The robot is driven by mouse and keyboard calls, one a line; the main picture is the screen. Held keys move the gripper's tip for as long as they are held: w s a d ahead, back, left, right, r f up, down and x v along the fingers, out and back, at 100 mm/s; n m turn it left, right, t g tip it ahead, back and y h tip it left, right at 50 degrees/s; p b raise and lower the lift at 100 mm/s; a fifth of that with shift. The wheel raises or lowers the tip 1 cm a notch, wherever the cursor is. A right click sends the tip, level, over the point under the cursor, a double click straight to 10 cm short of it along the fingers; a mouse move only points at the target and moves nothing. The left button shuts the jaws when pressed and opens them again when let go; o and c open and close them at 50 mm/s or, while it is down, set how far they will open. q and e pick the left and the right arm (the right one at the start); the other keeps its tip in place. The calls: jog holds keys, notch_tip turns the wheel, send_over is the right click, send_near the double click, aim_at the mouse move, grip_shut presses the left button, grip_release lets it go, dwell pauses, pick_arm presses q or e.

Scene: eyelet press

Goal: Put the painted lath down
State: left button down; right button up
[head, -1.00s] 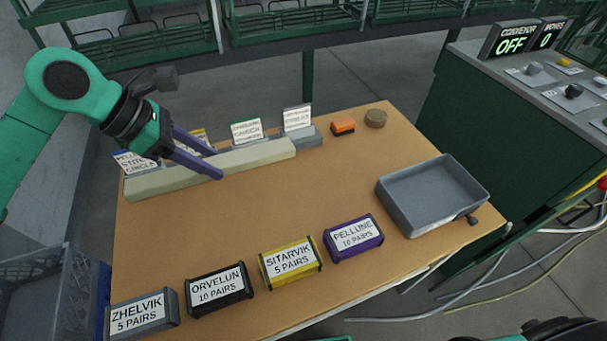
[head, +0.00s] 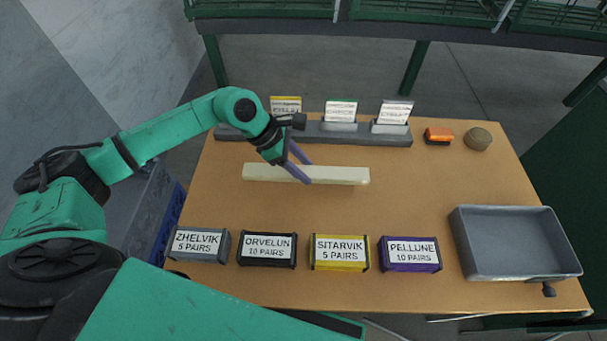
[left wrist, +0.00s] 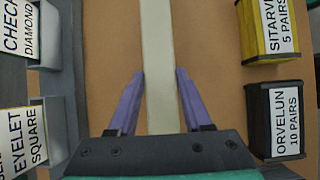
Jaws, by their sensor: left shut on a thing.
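The painted lath (head: 342,176) is a long, pale cream bar. In the head view it lies level across the back half of the table, in front of the card rack and apart from it. My left gripper (head: 308,173) is shut on the lath near its middle, its purple fingers on either side. In the left wrist view the lath (left wrist: 158,30) runs lengthwise between the fingers of my left gripper (left wrist: 161,75). I cannot tell whether its underside touches the table. My right gripper is not in view.
A grey rack (head: 318,132) with label cards stands behind. Labelled boxes, including the yellow SITARVIK box (head: 339,253), line the front. A grey tray (head: 515,277) is at right. An orange block (head: 438,135) and a round brown piece (head: 478,139) sit back right. Table between lath and boxes is clear.

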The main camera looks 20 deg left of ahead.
pick_arm(q)
notch_tip(320, 180, down, 4)
jog(key=shift+f, duration=0.1)
jog(key=shift+c, duration=1.7)
grip_release()
jog(key=b+v, duration=0.1)
jog(key=v, duration=1)
jog(key=shift+a, duration=0.1)
jog(key=shift+a+r, duration=0.2)
jog(key=shift+r, duration=0.3)
